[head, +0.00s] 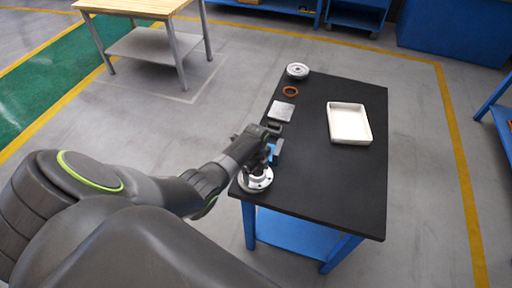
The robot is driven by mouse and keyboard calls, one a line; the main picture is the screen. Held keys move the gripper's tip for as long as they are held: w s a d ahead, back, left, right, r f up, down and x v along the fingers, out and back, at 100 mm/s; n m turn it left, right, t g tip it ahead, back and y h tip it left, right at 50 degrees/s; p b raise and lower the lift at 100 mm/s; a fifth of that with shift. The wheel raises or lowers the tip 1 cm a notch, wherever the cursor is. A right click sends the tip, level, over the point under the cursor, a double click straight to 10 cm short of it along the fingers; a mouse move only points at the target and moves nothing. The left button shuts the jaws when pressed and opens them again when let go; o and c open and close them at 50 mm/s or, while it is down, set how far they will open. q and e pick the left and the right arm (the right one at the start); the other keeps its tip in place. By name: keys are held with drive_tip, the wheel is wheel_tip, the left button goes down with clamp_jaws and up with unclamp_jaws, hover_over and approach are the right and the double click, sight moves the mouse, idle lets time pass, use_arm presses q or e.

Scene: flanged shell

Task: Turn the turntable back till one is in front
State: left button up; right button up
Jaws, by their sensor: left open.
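A round silver-white flanged piece (256,182), which looks like the turntable, sits at the near left corner of the black table. Its top is partly covered by my left gripper. A blue part (276,152) stands just behind it, also partly hidden. My left gripper (270,157) is open, pointing down just above and behind the round piece. I cannot tell whether its fingers touch it. No mark or number is readable on the round piece. My right gripper is not in view.
The tray looks empty. The front right of the table is clear. A wooden-topped bench (130,6) stands behind left.

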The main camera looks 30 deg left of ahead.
use_arm(q)
wheel_tip(320, 180, up, 16)
drive_tip(key=b, duration=0.2)
drive_tip(key=s+d+f+n+t, duration=0.1)
drive_tip(key=s+f+n, duration=0.2)
drive_tip(key=s+n, duration=0.35)
drive_tip(key=s+f+n+t, duration=0.1)
drive_tip(key=s+f+n, duration=0.2)
drive_tip(key=s, duration=0.7)
drive_tip(key=s+r+n+t+y, duration=0.1)
drive_tip(key=s+r+n, duration=0.2)
drive_tip(key=s+n, duration=0.3)
drive_tip(key=s+r+n+t+y, duration=0.15)
drive_tip(key=s+n, duration=0.25)
drive_tip(key=s, duration=0.4)
wheel_tip(320, 180, down, 29)
drive_tip(key=a+g+h+b, duration=0.1)
drive_tip(key=g+b, duration=0.1)
drive_tip(key=b, duration=0.4)
drive_tip(key=s+f+b, duration=0.2)
drive_tip(key=s+f, duration=0.5)
drive_tip(key=f, duration=0.4)
drive_tip(key=s+d+f+g+b, duration=0.1)
drive_tip(key=s+f+b, duration=0.2)
drive_tip(key=s+f, duration=0.5)
drive_tip(key=shift+f+b, duration=0.35)
drive_tip(key=shift+f, duration=1.8)
